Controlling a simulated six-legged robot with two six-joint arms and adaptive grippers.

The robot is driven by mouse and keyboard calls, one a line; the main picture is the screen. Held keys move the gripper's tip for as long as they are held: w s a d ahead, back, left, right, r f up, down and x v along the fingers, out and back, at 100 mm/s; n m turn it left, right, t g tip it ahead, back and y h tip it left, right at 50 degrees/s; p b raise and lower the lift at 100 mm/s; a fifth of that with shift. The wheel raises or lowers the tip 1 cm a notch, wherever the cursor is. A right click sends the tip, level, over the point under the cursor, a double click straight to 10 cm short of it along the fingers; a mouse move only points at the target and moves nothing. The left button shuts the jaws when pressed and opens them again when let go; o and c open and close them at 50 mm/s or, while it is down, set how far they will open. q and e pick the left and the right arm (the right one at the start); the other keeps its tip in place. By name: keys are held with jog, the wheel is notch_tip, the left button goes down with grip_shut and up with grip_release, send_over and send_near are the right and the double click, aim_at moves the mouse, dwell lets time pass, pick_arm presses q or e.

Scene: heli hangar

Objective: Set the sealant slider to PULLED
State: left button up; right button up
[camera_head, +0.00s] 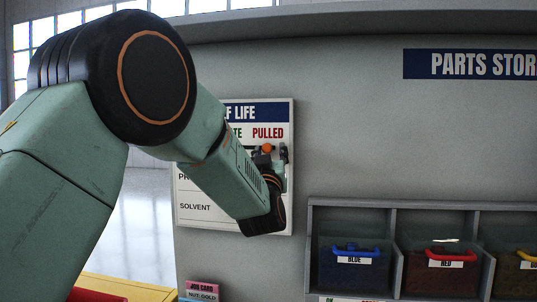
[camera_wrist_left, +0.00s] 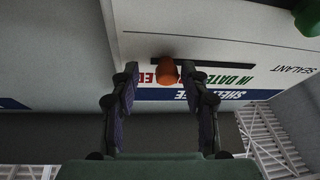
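The white shelf-life board (camera_head: 200,222) hangs on the grey wall, partly hidden by my left arm. The sealant slider's orange knob (camera_head: 267,148) is below the red word PULLED. In the wrist view, upside down, the orange knob (camera_wrist_left: 166,72) sits near the left end of its dark slot (camera_wrist_left: 215,64), by the red lettering. The green IN DATE lettering is to its right. My left gripper (camera_head: 270,156) is at the knob. Its fingers (camera_wrist_left: 160,76) are apart, with the knob showing between their tips and a gap visible on both sides. My right gripper is not in view.
A green knob (camera_wrist_left: 308,17) shows at the upper right of the wrist view. A parts rack (camera_head: 390,204) with a blue-handled bin (camera_head: 345,272) and a red-handled bin (camera_head: 440,278) stands to the right. A job card box (camera_head: 202,290) is below the board.

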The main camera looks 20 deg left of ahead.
pick_arm(q)
jog(key=shift+s+a+r, duration=0.1)
jog(key=shift+s, duration=0.6)
jog(key=v, duration=1.1)
jog(key=shift+w+d+f, duration=0.15)
jog(key=shift+d+f, duration=0.1)
jog(key=shift+f, duration=0.05)
jog(key=shift+a+r, duration=0.1)
